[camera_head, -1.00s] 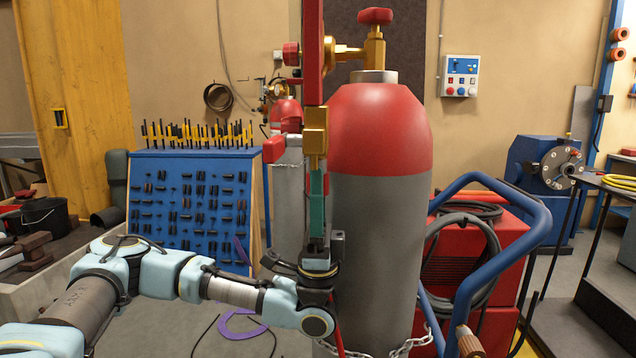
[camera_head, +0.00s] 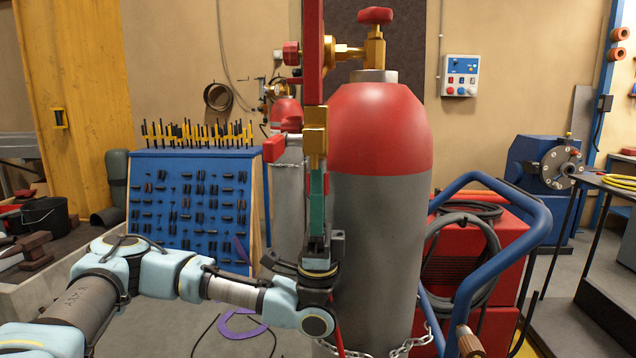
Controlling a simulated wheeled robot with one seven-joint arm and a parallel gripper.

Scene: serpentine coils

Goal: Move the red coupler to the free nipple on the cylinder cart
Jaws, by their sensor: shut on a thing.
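My gripper (camera_head: 318,185) points upward in front of the large cylinder, its teal fingers close together. A brass fitting (camera_head: 315,130) is directly above the fingertips, under a tall red upright part (camera_head: 313,50). I cannot tell whether the held piece touches the brass fitting. The grey cylinder (camera_head: 375,240) with a red shoulder stands just behind and to the right. No free nipple can be made out clearly.
The cylinder's red valve knob (camera_head: 376,15) is above. A blue cart handle (camera_head: 500,270) curves at the right, beside red boxes with black hose coils (camera_head: 480,240). A chain (camera_head: 410,345) runs low by the cylinder. A blue tool board (camera_head: 195,195) stands behind my arm.

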